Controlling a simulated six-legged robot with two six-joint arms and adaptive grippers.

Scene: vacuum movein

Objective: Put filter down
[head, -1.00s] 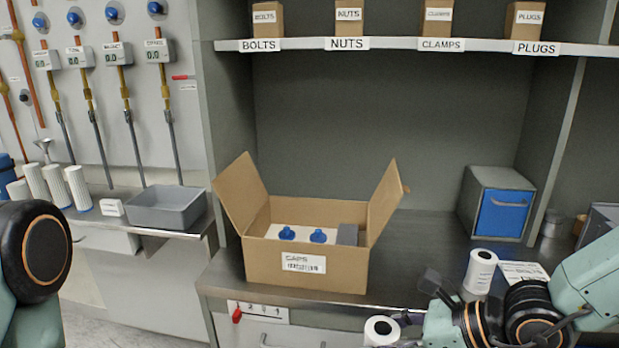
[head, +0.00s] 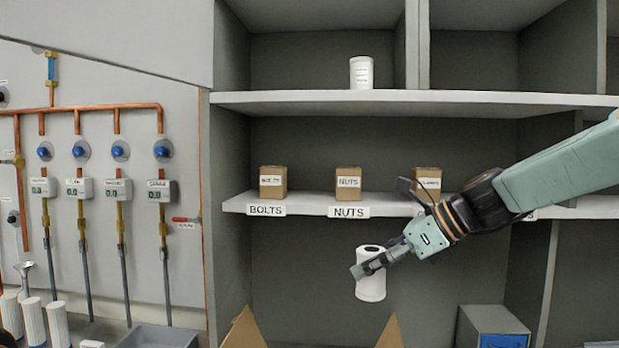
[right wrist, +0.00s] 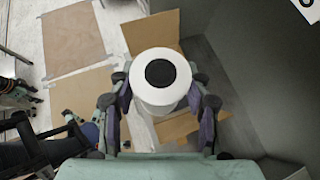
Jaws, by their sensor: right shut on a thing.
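My right gripper (head: 372,268) is shut on a white cylindrical filter (head: 371,286) with a dark round hole in its top. It holds the filter upright in the air, below the shelf with the small boxes. In the right wrist view the filter (right wrist: 160,80) sits between both fingers of the gripper (right wrist: 165,105), with the open cardboard box (right wrist: 185,125) below it. In the head view only the tips of that box's flaps (head: 244,330) show at the bottom edge. My left gripper is not in view.
Small boxes for bolts (head: 273,180), nuts (head: 349,182) and clamps (head: 427,181) stand on the middle shelf (head: 300,203). A white canister (head: 361,73) stands on the upper shelf (head: 280,98). A blue-fronted cabinet (head: 492,325) is at lower right. White cylinders (head: 34,320) and a grey bin (head: 158,338) are at lower left.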

